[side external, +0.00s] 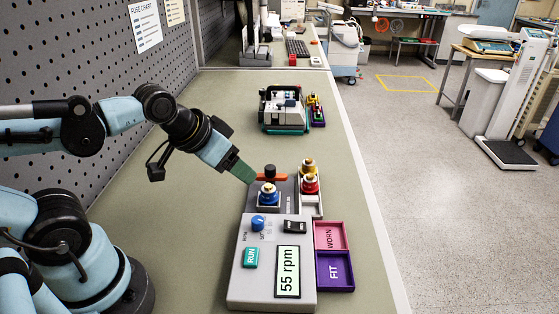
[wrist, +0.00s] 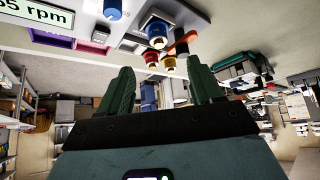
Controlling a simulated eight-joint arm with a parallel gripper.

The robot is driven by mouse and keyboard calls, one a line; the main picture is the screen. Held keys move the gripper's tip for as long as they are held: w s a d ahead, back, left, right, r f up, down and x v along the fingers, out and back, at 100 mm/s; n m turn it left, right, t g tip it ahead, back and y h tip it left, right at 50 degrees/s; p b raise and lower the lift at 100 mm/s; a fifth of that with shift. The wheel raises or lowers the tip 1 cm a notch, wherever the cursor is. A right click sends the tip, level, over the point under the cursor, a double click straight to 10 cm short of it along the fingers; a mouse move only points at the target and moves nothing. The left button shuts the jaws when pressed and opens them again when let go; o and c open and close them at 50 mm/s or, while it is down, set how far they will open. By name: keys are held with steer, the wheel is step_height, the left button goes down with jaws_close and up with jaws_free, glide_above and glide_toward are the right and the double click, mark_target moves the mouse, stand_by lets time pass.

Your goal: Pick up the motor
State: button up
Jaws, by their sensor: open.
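Three motor-like cylinders with gold-coloured tops stand upright behind the display box; no label tells which one is meant. The blue one (side external: 269,195) sits in the grey test station (side external: 284,188). The red one (side external: 310,184) and the yellow one (side external: 308,166) stand in a pale rack to its right. My gripper (side external: 246,173) is above and just left of the blue one, apart from it. In the wrist view, which is upside down, the green fingers (wrist: 157,82) are spread with nothing between them. The blue (wrist: 157,31), red (wrist: 151,58) and yellow (wrist: 168,63) cylinders show beyond them.
An orange lever (side external: 271,177) with a black knob stands close behind the blue cylinder. The grey box (side external: 271,282) reads 55 rpm. Trays marked WORN (side external: 330,236) and FIT (side external: 335,270) lie to its right. Another device (side external: 286,108) stands farther back. The bench left of the station is clear.

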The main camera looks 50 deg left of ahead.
steer(key=m, duration=0.3)
steer(key=r+m+g, duration=0.1)
steer(key=m+g, duration=0.6)
steer(key=m, duration=1.7)
glide_above(269, 185)
steer(key=f, duration=0.6)
steer(key=shift+s+d, duration=0.1)
steer(key=shift+s, duration=0.15)
steer(key=shift+w+f, duration=0.15)
steer(key=shift+f, duration=1.15)
steer(key=shift+w+f, duration=0.1)
steer(key=shift+f, duration=1.15)
steer(key=shift+c, duration=0.3)
jaws_close()
